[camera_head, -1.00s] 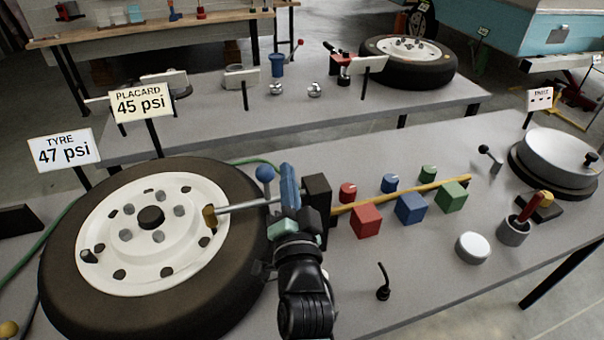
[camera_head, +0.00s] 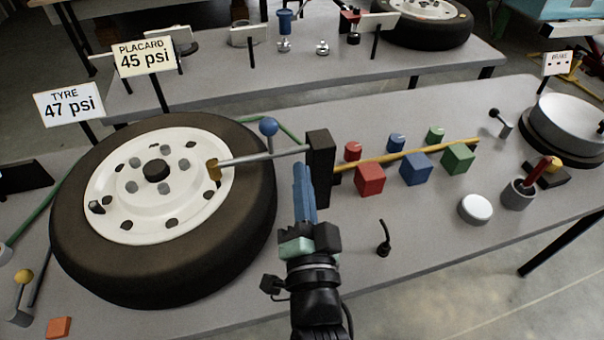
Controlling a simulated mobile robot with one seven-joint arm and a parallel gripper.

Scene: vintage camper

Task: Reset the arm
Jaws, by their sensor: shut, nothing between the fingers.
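My gripper (camera_head: 304,170) is in the lower middle, in front of a black upright block (camera_head: 320,155). Its blue fingers point away from me and are shut together with nothing between them. A grey rod (camera_head: 265,155) runs from the black block to a brass-coloured end (camera_head: 214,170) at the tyre's white wheel. The tyre (camera_head: 262,195) lies flat on the table to the left of my gripper. Just beyond the rod is a lever with a blue ball (camera_head: 268,127). Whether my fingertips touch the black block cannot be told.
Red (camera_head: 369,180), blue (camera_head: 416,168) and green (camera_head: 457,158) blocks stand to the right by a yellow rod (camera_head: 400,153). A small black valve (camera_head: 384,240) and a white disc (camera_head: 476,208) are nearer. Signs (camera_head: 69,104) stand behind the tyre.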

